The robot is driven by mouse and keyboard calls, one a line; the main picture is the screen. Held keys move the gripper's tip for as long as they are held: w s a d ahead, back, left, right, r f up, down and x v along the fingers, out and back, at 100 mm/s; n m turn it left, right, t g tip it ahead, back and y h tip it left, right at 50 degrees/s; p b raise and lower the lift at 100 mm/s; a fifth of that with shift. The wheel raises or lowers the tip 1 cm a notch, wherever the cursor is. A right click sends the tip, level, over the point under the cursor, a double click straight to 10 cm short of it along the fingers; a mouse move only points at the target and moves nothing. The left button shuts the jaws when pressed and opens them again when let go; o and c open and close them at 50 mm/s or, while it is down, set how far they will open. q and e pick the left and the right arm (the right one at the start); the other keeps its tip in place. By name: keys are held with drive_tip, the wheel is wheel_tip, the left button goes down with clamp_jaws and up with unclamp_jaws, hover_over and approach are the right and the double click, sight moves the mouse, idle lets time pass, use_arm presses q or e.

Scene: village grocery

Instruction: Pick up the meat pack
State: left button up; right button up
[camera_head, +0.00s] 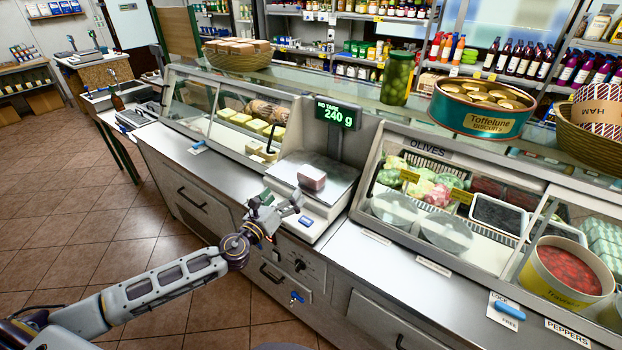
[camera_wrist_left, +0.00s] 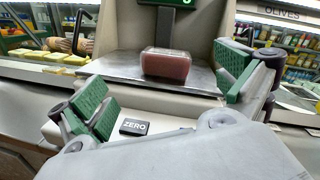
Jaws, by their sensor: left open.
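The meat pack (camera_head: 312,177) is a small clear-wrapped pink-red block lying on the metal plate of the weighing scale (camera_head: 334,190). In the left wrist view the meat pack (camera_wrist_left: 165,65) sits ahead of my left gripper, between its two spread green-padded fingers and beyond their tips. My left gripper (camera_head: 282,203) is open and empty at the front edge of the scale, just short of the pack and not touching it. The scale display (camera_head: 336,114) reads 240 g. My right gripper does not show.
Glass counter cases stand left and right of the scale, with cheese blocks (camera_head: 251,124) and an olives section (camera_head: 430,180). A pickle jar (camera_head: 397,78) and a biscuit tin (camera_head: 481,108) stand on the top shelf. The ZERO button (camera_wrist_left: 134,127) is below the plate.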

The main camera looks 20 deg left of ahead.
sight(305, 177)
use_arm(q)
drive_tip(key=m, duration=0.2)
drive_tip(key=m+h, duration=0.1)
drive_tip(key=m, duration=0.1)
drive_tip(key=w+m+g+h, duration=0.1)
drive_tip(key=m, duration=0.1)
drive_tip(key=shift+a+f, duration=0.25)
drive_tip(key=shift+f, duration=0.1)
drive_tip(key=shift+w, duration=0.1)
drive_tip(key=shift+w+d, duration=0.2)
drive_tip(key=shift+w, duration=0.45)
drive_tip(key=shift+p+x, duration=0.55)
drive_tip(key=shift+x, duration=0.65)
drive_tip(key=shift+p+x, duration=0.3)
drive_tip(key=shift+x, duration=1.65)
drive_tip(key=shift+w+d, duration=0.25)
drive_tip(key=shift+d, duration=0.05)
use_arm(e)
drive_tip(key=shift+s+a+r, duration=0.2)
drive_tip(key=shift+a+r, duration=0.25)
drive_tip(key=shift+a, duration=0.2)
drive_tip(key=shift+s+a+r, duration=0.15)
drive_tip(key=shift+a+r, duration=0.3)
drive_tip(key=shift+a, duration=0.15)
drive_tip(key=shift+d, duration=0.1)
